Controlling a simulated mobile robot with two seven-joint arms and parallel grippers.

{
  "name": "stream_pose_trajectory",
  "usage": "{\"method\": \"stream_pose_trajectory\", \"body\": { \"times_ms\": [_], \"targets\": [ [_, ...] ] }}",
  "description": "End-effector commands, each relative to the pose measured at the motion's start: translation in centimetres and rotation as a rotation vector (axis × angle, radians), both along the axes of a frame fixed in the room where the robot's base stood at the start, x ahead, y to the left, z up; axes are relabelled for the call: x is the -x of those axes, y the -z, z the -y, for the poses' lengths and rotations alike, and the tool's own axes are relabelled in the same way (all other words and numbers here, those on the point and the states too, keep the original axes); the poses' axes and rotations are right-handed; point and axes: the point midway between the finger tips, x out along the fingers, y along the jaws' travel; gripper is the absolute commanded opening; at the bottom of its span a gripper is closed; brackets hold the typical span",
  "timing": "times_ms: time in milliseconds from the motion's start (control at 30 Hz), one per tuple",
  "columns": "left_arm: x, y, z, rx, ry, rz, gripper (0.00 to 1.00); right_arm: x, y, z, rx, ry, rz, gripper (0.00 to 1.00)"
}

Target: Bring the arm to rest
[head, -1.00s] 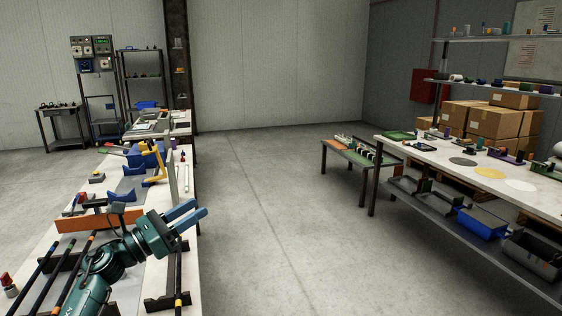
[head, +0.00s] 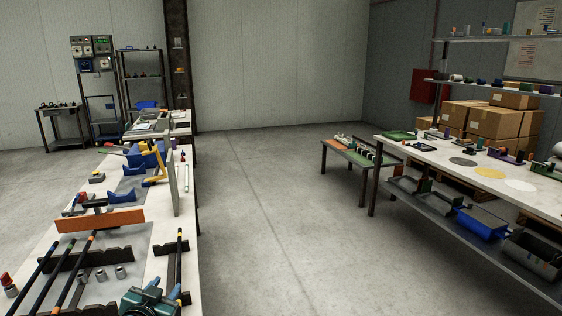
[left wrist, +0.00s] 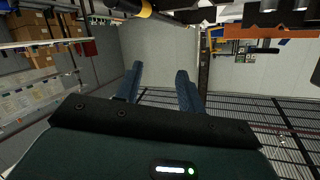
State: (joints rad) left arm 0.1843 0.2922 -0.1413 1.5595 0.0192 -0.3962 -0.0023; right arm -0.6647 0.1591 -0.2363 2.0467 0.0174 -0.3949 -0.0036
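My left gripper (head: 162,290) is low in the head view, at the right front edge of the left bench (head: 152,262), with only its end showing. In the left wrist view its two blue fingers (left wrist: 158,76) stand apart with nothing between them. Behind the gap are a pale wall and the floor. My right gripper is in neither view.
Black rods (head: 68,270) with coloured bands lie in dark notched holders on the left bench, near an orange block (head: 100,221). A dark rod (left wrist: 140,7) crosses the top of the left wrist view. Open floor (head: 270,220) separates the benches.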

Motion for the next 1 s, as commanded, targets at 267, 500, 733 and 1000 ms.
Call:
{"method": "stream_pose_trajectory", "body": {
  "times_ms": [267,500,733,1000],
  "targets": [
    [15.6,10.2,8.1,0.114,0.106,-0.212,0.39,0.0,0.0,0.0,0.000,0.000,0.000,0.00],
    [27.0,12.5,12.5,0.224,0.138,-0.352,0.39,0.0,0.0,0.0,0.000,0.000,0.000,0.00],
    [30.3,12.5,13.6,0.261,0.140,-0.394,0.39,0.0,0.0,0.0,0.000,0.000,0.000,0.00],
    [30.3,12.5,13.6,0.261,0.141,-0.395,0.39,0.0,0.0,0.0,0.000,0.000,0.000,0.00]
  ]
}}
